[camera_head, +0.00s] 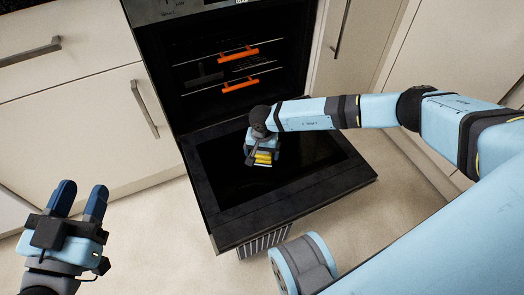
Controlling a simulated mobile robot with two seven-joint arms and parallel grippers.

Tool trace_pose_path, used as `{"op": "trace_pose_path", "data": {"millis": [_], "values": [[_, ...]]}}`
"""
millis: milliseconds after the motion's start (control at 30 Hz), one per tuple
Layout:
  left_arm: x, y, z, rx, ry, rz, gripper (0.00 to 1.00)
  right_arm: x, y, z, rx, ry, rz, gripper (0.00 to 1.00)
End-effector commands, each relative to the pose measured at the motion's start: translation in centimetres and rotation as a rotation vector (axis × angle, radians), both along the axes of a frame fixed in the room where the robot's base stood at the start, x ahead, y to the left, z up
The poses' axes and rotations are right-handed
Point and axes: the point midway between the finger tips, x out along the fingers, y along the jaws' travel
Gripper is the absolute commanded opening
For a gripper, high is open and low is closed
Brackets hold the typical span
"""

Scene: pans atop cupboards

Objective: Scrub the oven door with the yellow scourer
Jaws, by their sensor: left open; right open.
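The oven door (318,186) is folded down open, its dark inner glass facing up. The yellow scourer (264,158) is at the glass, directly under my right gripper (262,152), which points down over the door. The gripper's wrist hides its fingers and part of the scourer; I cannot see whether they touch it. My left gripper (80,203) is open and empty at the lower left, away from the door, with its two blue fingers apart.
The oven cavity (200,103) holds racks with orange handles (239,84). Cream cupboards with grey handles (145,108) stand on both sides. Pale floor (165,235) is clear between my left gripper and the door.

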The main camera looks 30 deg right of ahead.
Motion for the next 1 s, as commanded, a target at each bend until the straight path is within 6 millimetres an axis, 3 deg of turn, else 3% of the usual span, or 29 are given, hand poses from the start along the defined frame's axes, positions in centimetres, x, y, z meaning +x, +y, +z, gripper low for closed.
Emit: {"op": "trace_pose_path", "data": {"millis": [600, 633, 833, 1000], "values": [[0.00, 0.00, -0.45, 0.000, 0.000, 0.000, 0.43, -0.02, 0.01, -0.95, 0.000, 0.000, 0.000, 0.92], [0.00, 0.00, -0.45, 0.000, 0.000, 0.000, 0.43, -0.02, 0.01, -0.95, 0.000, 0.000, 0.000, 0.90], [0.00, 0.00, -0.45, 0.000, 0.000, 0.000, 0.43, -0.02, 0.01, -0.95, 0.000, 0.000, 0.000, 0.45], [-0.05, 0.05, 0.00, 0.001, 0.001, 0.000, 0.43, 0.00, 0.00, -0.39, 0.000, 0.000, 0.000, 0.44]]}}
